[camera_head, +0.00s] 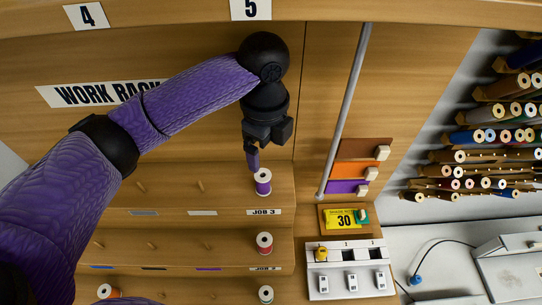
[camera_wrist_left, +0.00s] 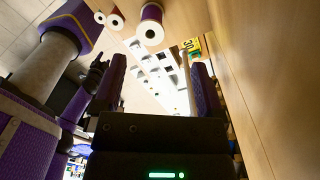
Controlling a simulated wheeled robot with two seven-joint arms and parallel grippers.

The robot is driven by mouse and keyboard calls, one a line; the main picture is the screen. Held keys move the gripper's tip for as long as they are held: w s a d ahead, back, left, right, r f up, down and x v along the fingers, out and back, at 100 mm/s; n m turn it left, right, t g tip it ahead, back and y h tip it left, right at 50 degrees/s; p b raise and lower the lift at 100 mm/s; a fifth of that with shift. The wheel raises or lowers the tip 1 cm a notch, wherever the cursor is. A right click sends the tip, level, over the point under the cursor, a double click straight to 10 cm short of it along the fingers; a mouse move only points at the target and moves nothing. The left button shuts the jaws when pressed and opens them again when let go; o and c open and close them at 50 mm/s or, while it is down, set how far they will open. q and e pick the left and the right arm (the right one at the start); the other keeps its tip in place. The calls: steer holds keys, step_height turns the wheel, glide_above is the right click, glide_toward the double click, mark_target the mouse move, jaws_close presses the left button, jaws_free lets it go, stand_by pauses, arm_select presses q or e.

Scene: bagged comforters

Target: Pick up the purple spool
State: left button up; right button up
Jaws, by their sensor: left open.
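The purple spool (camera_head: 263,188), with white ends, stands upright on the rack shelf above the JOB 3 label. In the left wrist view the purple spool (camera_wrist_left: 151,24) shows at the top, beyond the fingertips. My left gripper (camera_head: 252,158) is open, just above and slightly left of the spool in the head view, apart from it. Its two fingers (camera_wrist_left: 160,82) show spread and empty in the wrist view. A dark shape at the left of the wrist view may be my right gripper (camera_wrist_left: 95,76), too unclear to read.
Red spool (camera_head: 265,243), green spool (camera_head: 266,294) and orange spool (camera_head: 108,291) stand on lower shelves with bare pegs. A grey rod (camera_head: 346,110) and a switch panel (camera_head: 349,270) are to the right. Many spools fill the wall rack (camera_head: 490,135).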

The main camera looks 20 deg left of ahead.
mark_target(264, 182)
arm_select(q)
steer(key=f, duration=0.1)
steer(key=s+f, duration=0.1)
steer(key=f, duration=0.3)
steer(key=shift+s+f+p, duration=0.25)
steer(key=shift+s+p, duration=0.05)
steer(key=shift+p, duration=0.1)
steer(key=f, duration=0.3)
steer(key=shift+w+a+f, duration=0.1)
steer(key=shift+w+f, duration=0.1)
steer(key=shift+w, duration=0.1)
steer(key=shift+s+f, duration=0.15)
steer(key=shift+f, duration=0.2)
jaws_close()
step_height(264, 182, up, 10)
steer(key=shift+r, duration=0.1)
arm_select(e)
steer(key=shift+s+r, duration=0.35)
steer(key=shift+s, duration=0.15)
